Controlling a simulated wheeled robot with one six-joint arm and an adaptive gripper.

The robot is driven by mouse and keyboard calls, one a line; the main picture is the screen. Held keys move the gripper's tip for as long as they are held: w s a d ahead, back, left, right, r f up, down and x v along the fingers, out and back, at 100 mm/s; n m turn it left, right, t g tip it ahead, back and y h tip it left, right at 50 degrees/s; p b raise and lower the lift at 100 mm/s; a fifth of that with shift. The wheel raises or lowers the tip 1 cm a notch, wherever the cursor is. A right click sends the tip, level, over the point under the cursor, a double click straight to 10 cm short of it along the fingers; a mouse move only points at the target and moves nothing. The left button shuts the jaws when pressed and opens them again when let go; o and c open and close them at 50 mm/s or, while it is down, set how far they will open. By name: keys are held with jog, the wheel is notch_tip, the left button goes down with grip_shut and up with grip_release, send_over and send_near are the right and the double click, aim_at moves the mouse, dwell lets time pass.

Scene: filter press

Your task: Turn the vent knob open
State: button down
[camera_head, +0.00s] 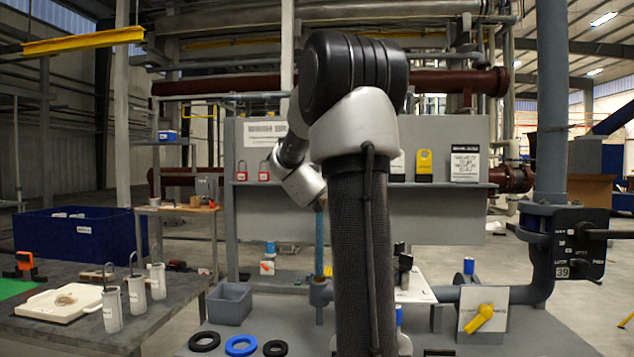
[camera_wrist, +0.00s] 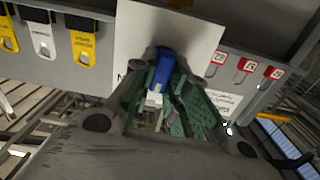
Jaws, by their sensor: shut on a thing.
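In the wrist view, a small blue part, apparently the vent knob (camera_wrist: 163,66), sits in front of a white plate (camera_wrist: 190,28). My gripper (camera_wrist: 165,80) has its dark, green-padded fingers drawn in on both sides of the blue part and is shut on it. Dark lettering on the plate is mostly hidden by the fingers. How far the knob is turned cannot be told. In the head view my gripper and the blue knob are hidden behind my own arm.
Red padlocks (camera_head: 240,172) and a yellow tag (camera_head: 424,165) hang on the grey panel (camera_head: 440,218). A yellow handle (camera_head: 480,317) is on a white plate lower right. A grey bin (camera_head: 229,304) and several rings lie on the bench. A blue crate (camera_head: 70,232) stands left.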

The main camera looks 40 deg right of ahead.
jog(key=shift+s+d+f+m, duration=0.1)
jog(key=shift+m, duration=1.95)
jog(key=shift+s+f+m, duration=0.1)
jog(key=shift+m, duration=1.95)
jog(key=c, duration=1.4)
grip_release()
jog(key=shift+r, duration=0.1)
jog(key=v, duration=1.2)
